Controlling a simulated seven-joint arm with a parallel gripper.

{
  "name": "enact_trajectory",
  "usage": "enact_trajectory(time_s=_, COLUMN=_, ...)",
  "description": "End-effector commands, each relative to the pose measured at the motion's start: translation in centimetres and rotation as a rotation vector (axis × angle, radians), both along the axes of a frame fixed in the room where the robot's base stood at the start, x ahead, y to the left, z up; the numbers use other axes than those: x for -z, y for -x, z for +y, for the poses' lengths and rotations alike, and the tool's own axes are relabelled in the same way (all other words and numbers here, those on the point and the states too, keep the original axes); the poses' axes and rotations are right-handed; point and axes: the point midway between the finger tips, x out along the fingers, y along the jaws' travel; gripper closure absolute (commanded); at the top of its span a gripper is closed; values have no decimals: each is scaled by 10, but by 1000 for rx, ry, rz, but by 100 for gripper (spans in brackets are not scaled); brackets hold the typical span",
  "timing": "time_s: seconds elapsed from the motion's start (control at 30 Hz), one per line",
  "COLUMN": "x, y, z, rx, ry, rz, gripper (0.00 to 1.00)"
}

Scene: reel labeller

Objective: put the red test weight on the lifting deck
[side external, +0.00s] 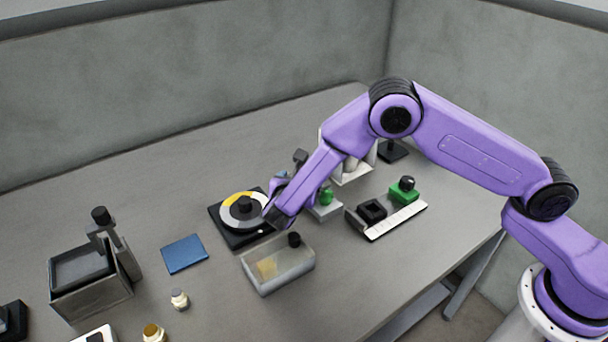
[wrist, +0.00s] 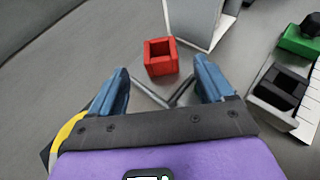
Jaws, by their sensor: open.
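The red test weight (wrist: 160,57) is a red block with a square hollow in its top. In the side view my arm hides the weight, and my gripper (side external: 277,198) is beside the dial turntable. A grey box with a dark top plate and a black-knobbed post (side external: 88,268) stands at the left; I cannot tell for certain that it is the lifting deck.
The round dial turntable (side external: 240,212) and a clear bin (side external: 278,266) lie near my gripper. A white upright holder (wrist: 195,18) stands close behind the weight. A white ruled rail (side external: 395,221) carries black and green blocks. A blue pad (side external: 184,254) lies toward the left.

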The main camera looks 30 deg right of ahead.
Motion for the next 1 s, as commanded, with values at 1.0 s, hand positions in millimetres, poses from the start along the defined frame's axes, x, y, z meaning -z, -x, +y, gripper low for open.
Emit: enact_trajectory(time_s=1.0, x=-68, y=104, z=-12, rx=237, ry=-348, rz=30, gripper=19)
